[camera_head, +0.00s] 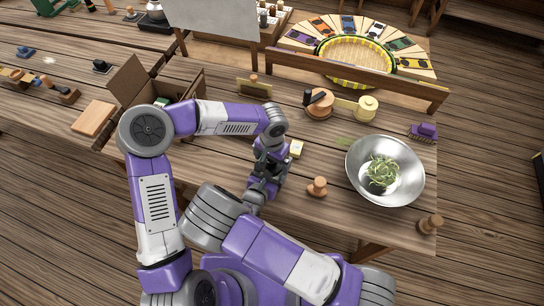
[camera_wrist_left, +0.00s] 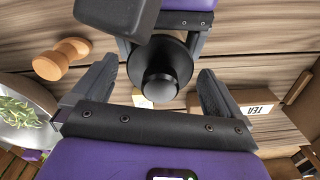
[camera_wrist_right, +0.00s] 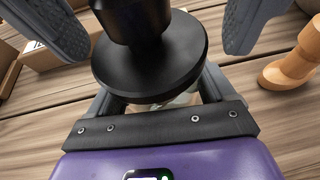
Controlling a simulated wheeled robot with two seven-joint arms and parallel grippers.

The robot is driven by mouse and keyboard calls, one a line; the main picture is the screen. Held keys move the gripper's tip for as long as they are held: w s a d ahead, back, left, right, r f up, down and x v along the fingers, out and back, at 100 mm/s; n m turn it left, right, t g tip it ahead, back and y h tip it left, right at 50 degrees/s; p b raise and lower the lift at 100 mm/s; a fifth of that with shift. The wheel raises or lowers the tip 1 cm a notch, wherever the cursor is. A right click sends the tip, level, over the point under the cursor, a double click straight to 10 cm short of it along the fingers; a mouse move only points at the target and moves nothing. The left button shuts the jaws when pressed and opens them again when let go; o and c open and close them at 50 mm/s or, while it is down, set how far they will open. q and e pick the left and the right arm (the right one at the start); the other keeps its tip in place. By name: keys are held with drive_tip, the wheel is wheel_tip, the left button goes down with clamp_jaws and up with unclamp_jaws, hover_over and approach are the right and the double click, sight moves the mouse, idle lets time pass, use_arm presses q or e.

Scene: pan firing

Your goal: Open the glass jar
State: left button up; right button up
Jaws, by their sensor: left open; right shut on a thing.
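The glass jar (camera_wrist_right: 184,99) is mostly hidden under its black round lid (camera_wrist_right: 150,72), which has a tall knob; the lid is on the jar. My right gripper (camera_wrist_right: 157,90) is shut on the jar below the lid. In the left wrist view the lid (camera_wrist_left: 157,48) and its knob (camera_wrist_left: 160,84) lie between the spread fingers of my left gripper (camera_wrist_left: 157,70). That gripper is open, with a gap on each side of the knob. In the head view my left gripper (camera_head: 268,164) covers the jar.
A metal bowl (camera_head: 412,188) with a green plant stands at the right. A wooden stamp (camera_head: 317,187) is beside the grippers, and a small box (camera_head: 296,149) lies behind them. A cardboard box (camera_head: 140,88) stands at the left. A wooden rail (camera_head: 350,76) crosses the back.

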use_arm(q)
drive_tip(key=shift+c, duration=0.3)
drive_tip(key=c, duration=1)
drive_tip(key=shift+c, duration=0.2)
drive_tip(key=shift+r, duration=0.25)
drive_tip(key=shift+r, duration=0.95)
drive_tip(key=shift+r, duration=2)
use_arm(e)
drive_tip(key=o, duration=1.4)
drive_tip(key=shift+c, duration=0.2)
